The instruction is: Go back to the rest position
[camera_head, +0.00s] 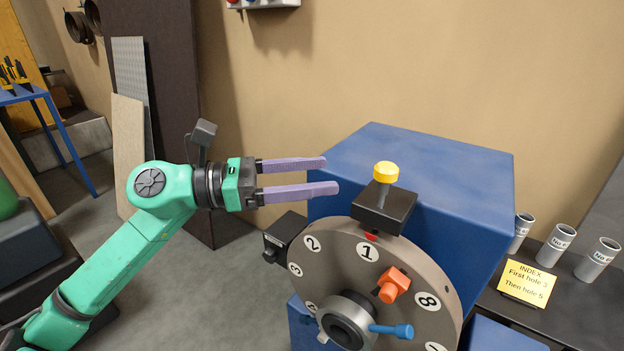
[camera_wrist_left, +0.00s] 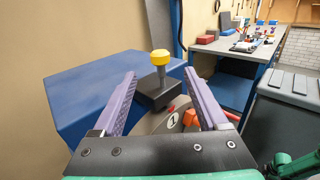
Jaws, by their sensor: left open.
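My left gripper (camera_head: 332,175) is open and empty, level, with its two lilac fingers pointing right. Its fingertips are in front of the blue machine block (camera_head: 430,160), just left of the yellow knob (camera_head: 385,172) on the black block (camera_head: 384,205). In the left wrist view the yellow knob (camera_wrist_left: 160,57) shows between the fingers, beyond them, with clear space on both sides. Below is the numbered grey dial (camera_head: 335,265), with number 1 at the top beneath a red pointer (camera_head: 371,237). My right gripper is in neither view.
An orange clamp (camera_head: 393,285) and a blue-handled crank (camera_head: 390,330) sit on the dial's face. Several labelled grey tubes (camera_head: 561,243) and a yellow index card (camera_head: 528,281) stand on the dark bench at the right. A blue table (camera_head: 60,130) is at the far left.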

